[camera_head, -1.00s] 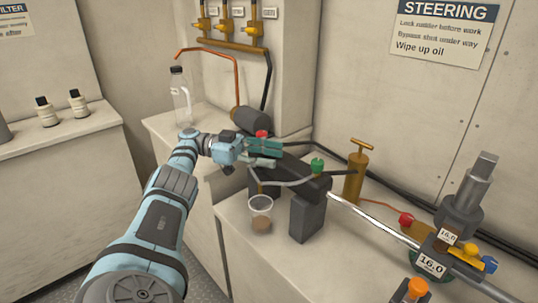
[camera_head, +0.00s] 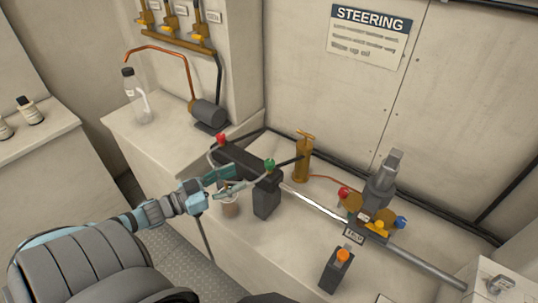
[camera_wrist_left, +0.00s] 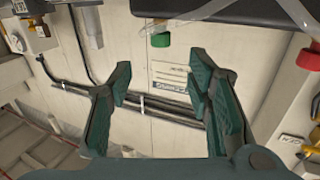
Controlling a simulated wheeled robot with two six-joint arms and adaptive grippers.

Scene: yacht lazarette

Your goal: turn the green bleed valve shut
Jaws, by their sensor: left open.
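The green bleed valve (camera_head: 270,164) is a small knob on top of the right end of the dark steering cylinder (camera_head: 236,156). It also shows in the left wrist view as a green cap (camera_wrist_left: 160,40), just beyond the fingertips. My left gripper (camera_head: 241,178) is open in front of the cylinder, left of the green valve and apart from it. In the left wrist view its two fingers (camera_wrist_left: 160,72) are spread with nothing between them. My right gripper is not in view.
A red knob (camera_head: 222,139) sits on the cylinder's left end. Clear hoses run from both knobs towards a cup (camera_head: 230,209) below my gripper. A brass pump (camera_head: 303,158) stands behind. A bottle (camera_head: 138,98) stands at the back left. An orange-topped block (camera_head: 336,268) is in front.

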